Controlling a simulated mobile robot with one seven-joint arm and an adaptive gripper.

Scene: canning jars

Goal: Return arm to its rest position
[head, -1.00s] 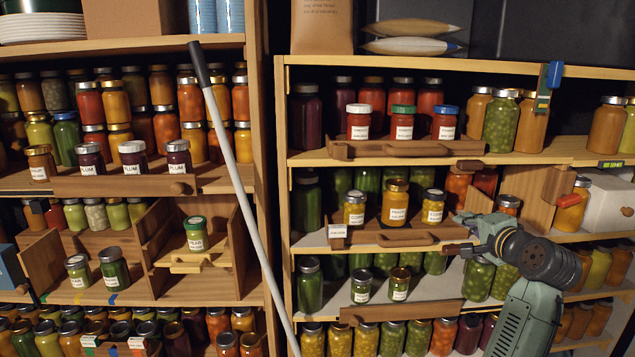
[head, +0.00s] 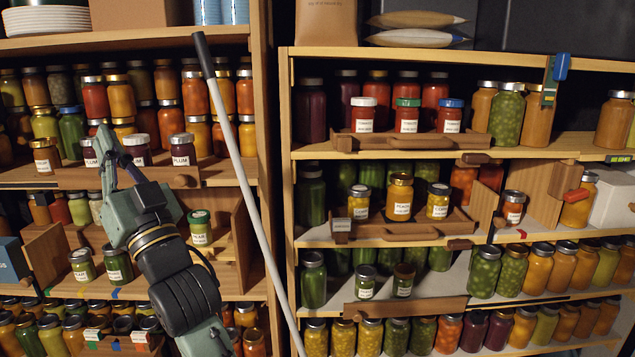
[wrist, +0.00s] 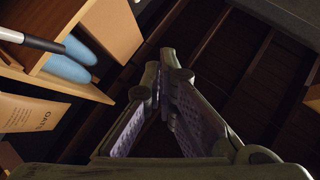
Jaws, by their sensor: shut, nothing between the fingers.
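In the head view, my arm is folded up in front of the left shelf unit (head: 262,215). My gripper (head: 104,132) is at its upper end, in front of the row of plum jars. In the wrist view my gripper (wrist: 160,72) shows its two fingers coming together at the tips, shut and empty. The arm hides part of the left shelf's middle compartments and the jars behind it.
A pale pole (head: 236,160) leans between the two units. The right shelf unit (head: 400,55) holds several rows of jars. A pear jar (head: 200,228) stands close right of my arm. The wrist view shows an oats package (wrist: 35,112) at left.

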